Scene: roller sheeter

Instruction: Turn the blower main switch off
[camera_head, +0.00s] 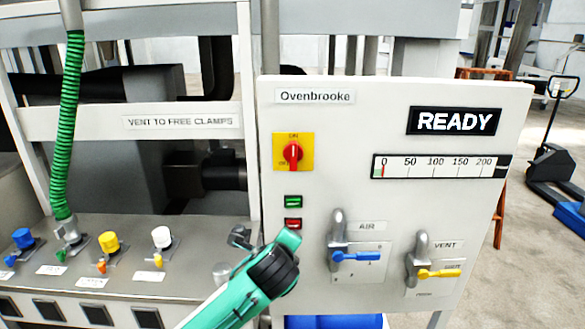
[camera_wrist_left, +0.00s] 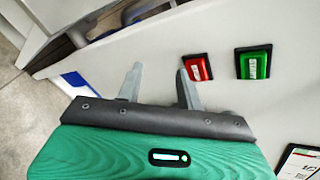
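The rotary switch (camera_head: 293,153), a red handle on a yellow square plate, sits at the upper left of the white panel (camera_head: 390,100). Its handle stands upright, towards the ON mark at the top. My left gripper (camera_head: 288,243) is low in front of the panel, below the switch and the two small buttons. Its fingers are hidden in the head view. In the left wrist view the gripper (camera_wrist_left: 160,85) has its two grey fingers apart with nothing between them. The switch does not show there. My right gripper is in neither view.
A green button (camera_head: 293,201) and a red button (camera_head: 293,224) lie between switch and gripper. The blue AIR lever (camera_head: 357,256) and yellow VENT lever (camera_head: 440,273) stick out to the right. A green coiled hose (camera_head: 68,130) hangs at the left.

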